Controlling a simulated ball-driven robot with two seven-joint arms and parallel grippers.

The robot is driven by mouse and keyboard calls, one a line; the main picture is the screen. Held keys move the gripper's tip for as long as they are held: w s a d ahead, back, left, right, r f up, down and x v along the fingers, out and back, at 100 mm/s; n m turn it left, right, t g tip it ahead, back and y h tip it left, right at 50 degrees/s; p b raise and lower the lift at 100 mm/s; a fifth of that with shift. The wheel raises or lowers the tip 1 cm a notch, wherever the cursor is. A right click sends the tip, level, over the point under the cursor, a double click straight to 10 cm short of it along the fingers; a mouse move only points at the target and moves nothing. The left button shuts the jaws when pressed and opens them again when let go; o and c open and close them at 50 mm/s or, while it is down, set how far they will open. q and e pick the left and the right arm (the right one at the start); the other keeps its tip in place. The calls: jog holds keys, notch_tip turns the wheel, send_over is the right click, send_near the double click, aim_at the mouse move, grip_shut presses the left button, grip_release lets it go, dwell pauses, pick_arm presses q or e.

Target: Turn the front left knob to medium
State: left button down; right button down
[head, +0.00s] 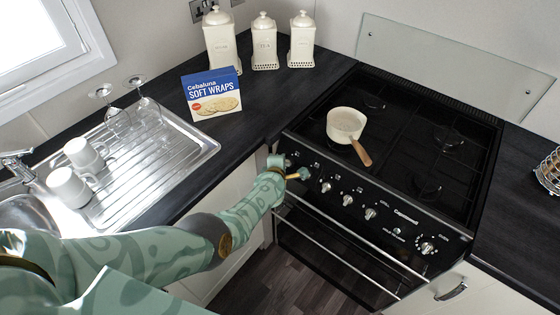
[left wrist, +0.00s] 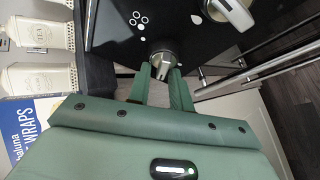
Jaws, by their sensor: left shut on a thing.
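The black cooker's front panel (head: 385,205) carries a row of silver knobs. My left gripper (head: 298,175) reaches in from the left to the panel's left end and is shut on a knob there. In the left wrist view my two green fingers (left wrist: 165,82) lie either side of this silver knob (left wrist: 164,60). The knob's pointer setting cannot be read. Another knob (left wrist: 232,10) shows beside it, free of the gripper. White printed marks (left wrist: 141,24) show on the panel. My right gripper is not in view.
A cream saucepan (head: 345,124) with a wooden handle stands on the hob's left side, handle towards the front. An oven door rail (head: 350,240) runs below the panel. A wraps box (head: 212,95), canisters (head: 264,45) and a drainer (head: 150,160) occupy the left counter.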

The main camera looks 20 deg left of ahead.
pick_arm(q)
jog(key=shift+s+d+f+n+g+h+p, duration=0.1)
jog(key=shift+d+n+g+h+p, duration=0.25)
jog(key=shift+n, duration=0.55)
jog(key=c, duration=1.2)
grip_release()
jog(key=shift+d, duration=0.1)
jog(key=shift+c, duration=0.2)
